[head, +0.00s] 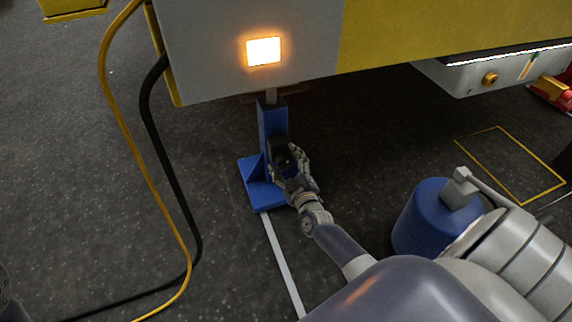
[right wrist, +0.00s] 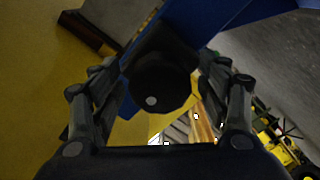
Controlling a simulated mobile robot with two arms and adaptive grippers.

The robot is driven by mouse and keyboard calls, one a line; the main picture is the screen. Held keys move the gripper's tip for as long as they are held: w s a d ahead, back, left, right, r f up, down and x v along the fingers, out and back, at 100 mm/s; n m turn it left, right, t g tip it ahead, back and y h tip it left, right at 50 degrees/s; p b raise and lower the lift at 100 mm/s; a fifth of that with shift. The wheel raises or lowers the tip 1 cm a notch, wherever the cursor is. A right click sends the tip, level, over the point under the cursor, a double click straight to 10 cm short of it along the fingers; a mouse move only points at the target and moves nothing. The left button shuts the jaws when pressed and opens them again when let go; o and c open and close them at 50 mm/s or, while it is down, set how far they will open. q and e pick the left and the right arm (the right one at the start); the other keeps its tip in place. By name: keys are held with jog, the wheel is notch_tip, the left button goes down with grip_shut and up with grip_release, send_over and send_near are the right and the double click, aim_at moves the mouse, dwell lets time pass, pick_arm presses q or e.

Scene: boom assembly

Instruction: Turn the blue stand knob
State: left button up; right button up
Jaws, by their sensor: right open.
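The blue stand (head: 271,122) stands upright on its blue base plate on the floor, under the edge of the large grey and yellow body. Its black round knob (right wrist: 160,82) fills the middle of the right wrist view, with a small light dot on its face. In the head view the knob is largely hidden by my right gripper (head: 290,163), which is at the stand's front right side. In the right wrist view my right gripper (right wrist: 165,78) is open, one finger on each side of the knob. I cannot tell whether the fingers touch it. My left gripper is not visible.
The grey and yellow body (head: 215,50) with a lit orange lamp (head: 263,51) overhangs the stand. Yellow and black hoses (head: 143,148) hang at the left. A blue cylinder (head: 420,217) stands at the right. A yellow floor outline (head: 510,165) lies beyond it.

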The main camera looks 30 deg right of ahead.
jog(key=shift+w, duration=0.1)
jog(key=c, duration=1.1)
jog(key=shift+o, duration=0.2)
